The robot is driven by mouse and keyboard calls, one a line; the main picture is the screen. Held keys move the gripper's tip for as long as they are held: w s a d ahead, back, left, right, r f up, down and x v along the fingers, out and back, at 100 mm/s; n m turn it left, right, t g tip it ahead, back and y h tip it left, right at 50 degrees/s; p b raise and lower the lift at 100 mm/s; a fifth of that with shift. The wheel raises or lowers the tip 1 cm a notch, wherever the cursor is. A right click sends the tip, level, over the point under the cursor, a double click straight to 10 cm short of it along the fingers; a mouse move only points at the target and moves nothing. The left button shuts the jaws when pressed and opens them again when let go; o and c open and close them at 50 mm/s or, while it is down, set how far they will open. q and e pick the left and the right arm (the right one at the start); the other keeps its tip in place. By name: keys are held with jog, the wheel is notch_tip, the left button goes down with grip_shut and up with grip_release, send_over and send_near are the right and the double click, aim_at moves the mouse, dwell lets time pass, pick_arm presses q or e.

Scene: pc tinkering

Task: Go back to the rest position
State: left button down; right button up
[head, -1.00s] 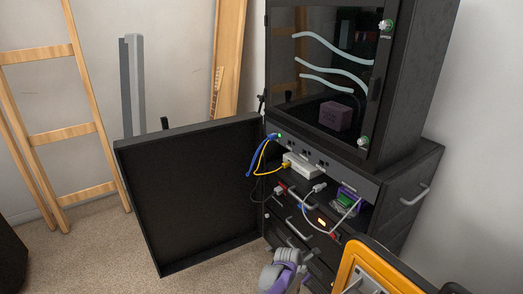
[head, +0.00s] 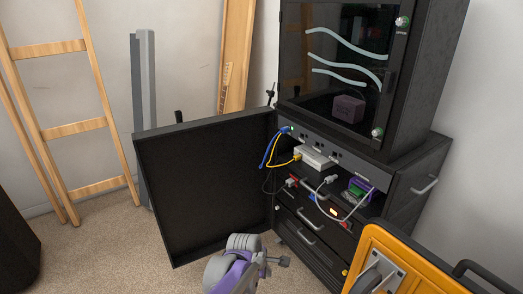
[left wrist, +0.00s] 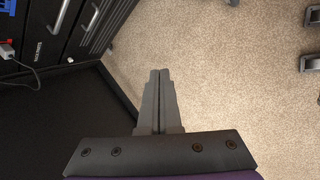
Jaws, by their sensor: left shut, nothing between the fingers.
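My left gripper (head: 279,261) is at the bottom of the head view, in front of the black cabinet's lower drawers and apart from them. In the left wrist view its two grey fingers (left wrist: 158,100) are pressed together with nothing between them, over the beige carpet. My right gripper is not in view.
The black cabinet (head: 418,190) stands at the right with its door (head: 205,190) swung open to the left. An orange cart (head: 400,262) fills the lower right. A wooden ladder (head: 75,130) leans left. Carpet (head: 110,250) lies clear.

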pick_arm(q)
jog(key=s+a+r+m+y, duration=0.1)
jog(key=s+a+r+m, duration=0.4)
jog(key=s+a, duration=0.45)
jog(key=s+a+f+m+y, duration=0.1)
jog(key=s+a+m, duration=0.45)
jog(key=s, duration=0.55)
jog(key=s+a+f+m+y, duration=0.1)
jog(key=s+a+m, duration=0.4)
jog(key=s, duration=0.6)
notch_tip(320, 180, up, 26)
jog(key=w+m+t+p, duration=0.1)
jog(key=p, duration=2.1)
jog(key=shift+w+d+t, duration=0.25)
jog(key=shift+d+t, duration=0.05)
jog(key=shift+t, duration=0.1)
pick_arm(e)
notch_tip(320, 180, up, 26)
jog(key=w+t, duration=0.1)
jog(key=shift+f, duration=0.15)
